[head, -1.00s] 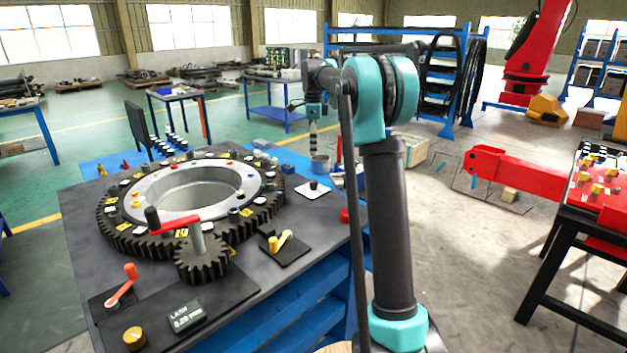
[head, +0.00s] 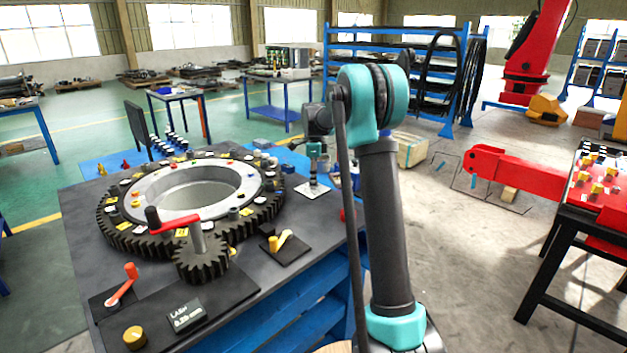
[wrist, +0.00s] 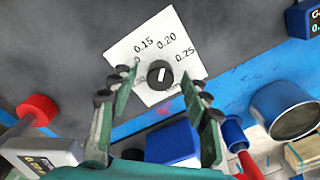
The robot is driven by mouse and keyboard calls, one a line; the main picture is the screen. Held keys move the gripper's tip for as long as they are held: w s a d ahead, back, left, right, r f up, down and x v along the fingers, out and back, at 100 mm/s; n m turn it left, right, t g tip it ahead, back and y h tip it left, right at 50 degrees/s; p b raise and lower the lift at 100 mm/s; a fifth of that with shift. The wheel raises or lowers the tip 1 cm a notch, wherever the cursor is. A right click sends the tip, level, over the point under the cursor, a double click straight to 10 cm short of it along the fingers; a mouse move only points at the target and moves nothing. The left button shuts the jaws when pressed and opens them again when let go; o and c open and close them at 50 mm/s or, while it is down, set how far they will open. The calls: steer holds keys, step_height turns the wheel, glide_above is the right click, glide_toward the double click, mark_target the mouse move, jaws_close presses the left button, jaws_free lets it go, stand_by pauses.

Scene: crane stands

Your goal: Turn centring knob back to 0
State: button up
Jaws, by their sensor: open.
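The centring knob (wrist: 160,74) is a small black round knob with a white mark. It sits on a white square dial plate (wrist: 165,20) with figures 0.15, 0.20 and 0.25 readable. The mark points up and slightly right, roughly at 0.20; the lower figures are partly hidden by my fingers. My gripper (wrist: 161,82) is open, with one finger either side of the knob in the wrist view, and nothing is between them except the view of the knob. I cannot tell how far above it the tips are. In the head view my gripper (head: 314,182) hangs over the plate and hides the knob.
A large dark ring gear (head: 108,222) with small parts on it lies left on the bench. A red knob (wrist: 38,107) and a metal cup (wrist: 285,112) flank the plate.

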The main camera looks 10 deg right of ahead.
steer(key=shift+c, duration=0.5)
jaws_close()
